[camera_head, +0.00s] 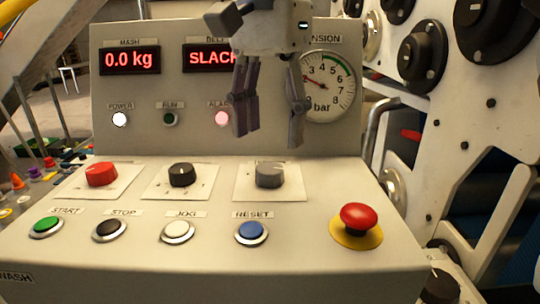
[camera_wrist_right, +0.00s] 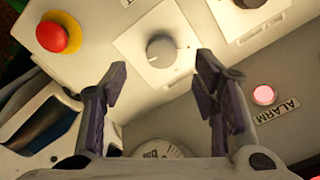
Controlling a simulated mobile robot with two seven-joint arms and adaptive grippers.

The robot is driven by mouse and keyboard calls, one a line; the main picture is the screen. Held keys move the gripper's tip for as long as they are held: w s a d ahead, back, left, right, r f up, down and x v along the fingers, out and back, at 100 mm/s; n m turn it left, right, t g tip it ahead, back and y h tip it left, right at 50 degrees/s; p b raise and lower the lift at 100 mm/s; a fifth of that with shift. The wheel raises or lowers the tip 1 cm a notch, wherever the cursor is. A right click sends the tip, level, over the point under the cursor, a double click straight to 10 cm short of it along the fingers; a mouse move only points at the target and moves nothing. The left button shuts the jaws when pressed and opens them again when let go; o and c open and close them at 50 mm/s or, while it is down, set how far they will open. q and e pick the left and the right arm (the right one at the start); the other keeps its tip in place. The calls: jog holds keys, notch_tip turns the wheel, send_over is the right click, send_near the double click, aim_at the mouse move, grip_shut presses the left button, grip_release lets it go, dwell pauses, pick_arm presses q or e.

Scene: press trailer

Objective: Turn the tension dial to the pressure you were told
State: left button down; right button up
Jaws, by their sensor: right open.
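A grey dial (camera_head: 270,175) sits on a square white plate at the right of the panel's row of knobs. It also shows in the right wrist view (camera_wrist_right: 160,50), between and just beyond my fingertips. My right gripper (camera_head: 268,136) is open and empty, fingers pointing down, above and behind the grey dial, not touching it. The gripper also shows in the wrist view (camera_wrist_right: 161,70). A round bar gauge (camera_head: 335,95) labelled "…NSION" stands behind the right finger. Its red needle points up-left, near the low numbers. My left gripper is out of view.
A red knob (camera_head: 102,174) and a black knob (camera_head: 181,174) stand left of the grey dial. Buttons, including blue RESET (camera_head: 251,232), line the front. A red emergency button (camera_head: 358,218) is at right. The displays read 0.0 kg (camera_head: 130,60) and SLACK (camera_head: 211,57); the alarm lamp (camera_head: 222,119) glows pink.

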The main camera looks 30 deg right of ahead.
aim_at(270, 168)
notch_tip(270, 168, down, 6)
jog(key=shift+w+d+r, duration=0.1)
jog(key=shift+w, duration=0.05)
jog(key=c, duration=1.2)
